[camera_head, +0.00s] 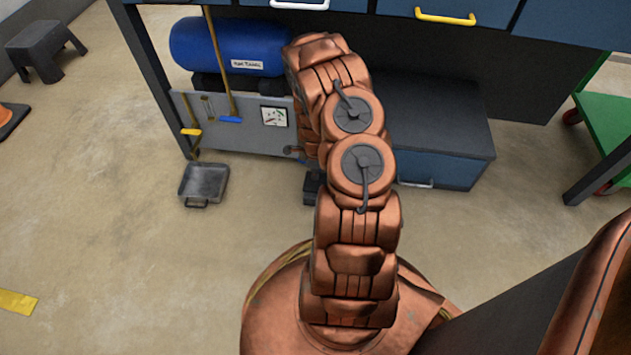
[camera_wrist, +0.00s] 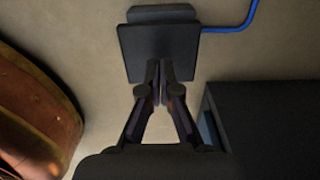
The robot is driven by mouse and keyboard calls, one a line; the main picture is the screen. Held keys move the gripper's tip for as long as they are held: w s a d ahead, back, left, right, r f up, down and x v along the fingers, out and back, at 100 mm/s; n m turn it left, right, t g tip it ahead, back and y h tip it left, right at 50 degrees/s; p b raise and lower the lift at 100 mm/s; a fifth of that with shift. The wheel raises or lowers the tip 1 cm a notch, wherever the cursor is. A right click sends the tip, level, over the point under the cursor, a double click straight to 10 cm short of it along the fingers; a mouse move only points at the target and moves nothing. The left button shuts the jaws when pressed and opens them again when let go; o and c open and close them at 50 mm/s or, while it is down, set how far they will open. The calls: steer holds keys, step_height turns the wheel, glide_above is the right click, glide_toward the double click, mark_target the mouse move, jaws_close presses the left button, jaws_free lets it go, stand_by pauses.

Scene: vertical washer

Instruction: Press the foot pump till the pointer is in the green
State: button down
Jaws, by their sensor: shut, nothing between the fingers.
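The foot pump (camera_wrist: 158,45) is a dark, flat block with a narrower bar at its top edge in the wrist view. In the head view only a dark piece of it (camera_head: 311,188) shows on the floor beside my arm, which hides the rest. My gripper (camera_wrist: 161,98) is shut and empty, its fingertips overlapping the pump's lower edge in the wrist view. I cannot tell whether they touch it. A small white panel (camera_head: 274,116) with green and red marks is on the grey board; its pointer is too small to read.
A blue hose (camera_wrist: 232,28) runs from the pump's right. A dark-topped blue cabinet (camera_head: 440,170) stands right of my arm, close to my gripper in the wrist view.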

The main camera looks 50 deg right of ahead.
mark_target(315, 183)
steer(key=shift+f+b, duration=1.9)
steer(key=shift+f, duration=0.8)
steer(key=shift+r+p, duration=0.6)
steer(key=shift+r, duration=1.7)
steer(key=shift+f+b, duration=1.15)
steer(key=shift+f, duration=1.25)
steer(key=shift+r+p, duration=0.8)
steer(key=shift+r, duration=1.6)
